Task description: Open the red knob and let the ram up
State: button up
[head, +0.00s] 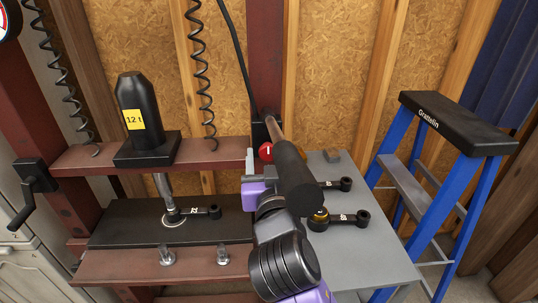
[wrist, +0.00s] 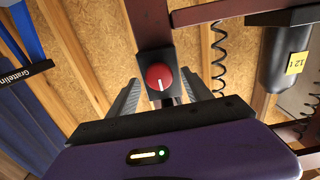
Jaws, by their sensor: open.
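The red knob (head: 266,151) with a white mark sits on a dark block on the red upright. In the wrist view the knob (wrist: 159,77) lies between my open fingers (wrist: 160,97), which stand apart on either side; contact cannot be told. In the head view my gripper (head: 261,166) is just below the knob, partly hidden by my arm. The black cylinder labelled 12 t (head: 139,105) stands on the press crossbeam. Its silver ram (head: 163,187) reaches down to the ring end of a black link (head: 200,212) on the dark press plate (head: 120,222).
A grey table (head: 365,262) at right holds more black links (head: 344,221). A blue stepladder (head: 455,185) stands beyond it. Coiled black hoses (head: 197,70) hang by the press. A crank handle (head: 33,195) is at the left.

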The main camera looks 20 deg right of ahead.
grip_shut()
dwell(0.4)
jog(key=n+p, duration=0.2)
jog(key=n, duration=0.2)
jog(key=shift+a+r+n, duration=0.1)
jog(key=shift+a+n, duration=0.05)
jog(key=shift+n, duration=0.25)
jog(key=n+p, duration=0.2)
jog(key=n, duration=0.1)
jog(key=shift+w+n, duration=0.1)
jog(key=shift+n, duration=0.2)
jog(key=n+p, duration=0.3)
jog(key=n, duration=0.1)
jog(key=shift+a+f+n+p, duration=0.15)
jog(key=shift+n+p, duration=0.65)
jog(key=shift+n, duration=0.8)
jog(key=shift+f, duration=0.1)
